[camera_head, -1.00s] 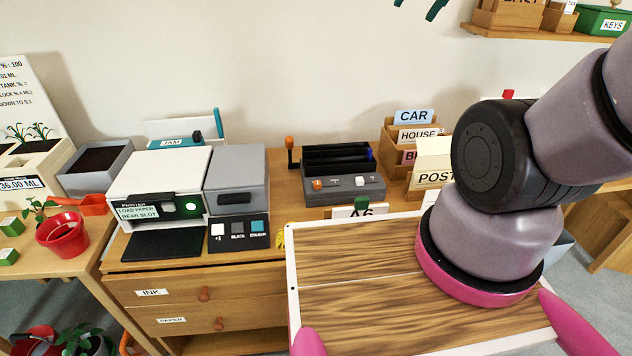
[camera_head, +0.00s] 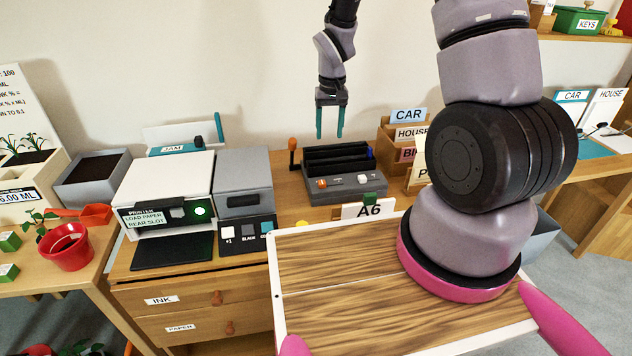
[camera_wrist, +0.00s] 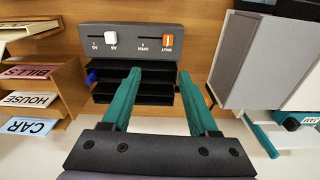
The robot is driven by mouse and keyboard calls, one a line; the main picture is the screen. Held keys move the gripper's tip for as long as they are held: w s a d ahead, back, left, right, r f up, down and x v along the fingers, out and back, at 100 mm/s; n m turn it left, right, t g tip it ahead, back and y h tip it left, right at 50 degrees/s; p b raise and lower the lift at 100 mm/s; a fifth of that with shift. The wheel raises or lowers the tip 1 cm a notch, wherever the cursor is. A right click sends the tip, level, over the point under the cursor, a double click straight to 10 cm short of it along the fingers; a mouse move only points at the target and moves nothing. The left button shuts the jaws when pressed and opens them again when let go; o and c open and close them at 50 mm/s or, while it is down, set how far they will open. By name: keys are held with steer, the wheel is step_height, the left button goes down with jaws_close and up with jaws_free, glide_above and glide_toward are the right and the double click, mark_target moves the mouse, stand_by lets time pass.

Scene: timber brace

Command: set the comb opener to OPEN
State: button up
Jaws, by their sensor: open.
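The comb opener (camera_head: 340,184) is a dark grey box with black slots, standing on the wooden desk near the wall. It also shows upside down in the wrist view (camera_wrist: 126,42). On its front panel are an orange slider (camera_wrist: 168,41) with the words OPEN and WAIT close by, and a white slider (camera_wrist: 111,38) by A5 and A6. Which word the orange slider points to is too small to tell. My gripper (camera_head: 329,136), with teal fingers, is open and empty above the device's rear. In the wrist view its fingertips (camera_wrist: 159,73) straddle the slots.
An orange-knobbed lever (camera_head: 292,145) rises at the device's left. A printer (camera_head: 170,180) and a grey box (camera_head: 243,178) stand further left. Labelled card boxes (camera_head: 405,135) are close on the right. An A6 sign (camera_head: 368,211) stands in front.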

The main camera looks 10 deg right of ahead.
glide_above(322, 183)
step_height(322, 183, down, 7)
steer(key=shift+n+g, duration=0.3)
step_height(322, 183, down, 10)
steer(key=shift+d+f, duration=0.1)
jaws_close()
steer(key=shift+w, duration=0.1)
stand_by(1.2)
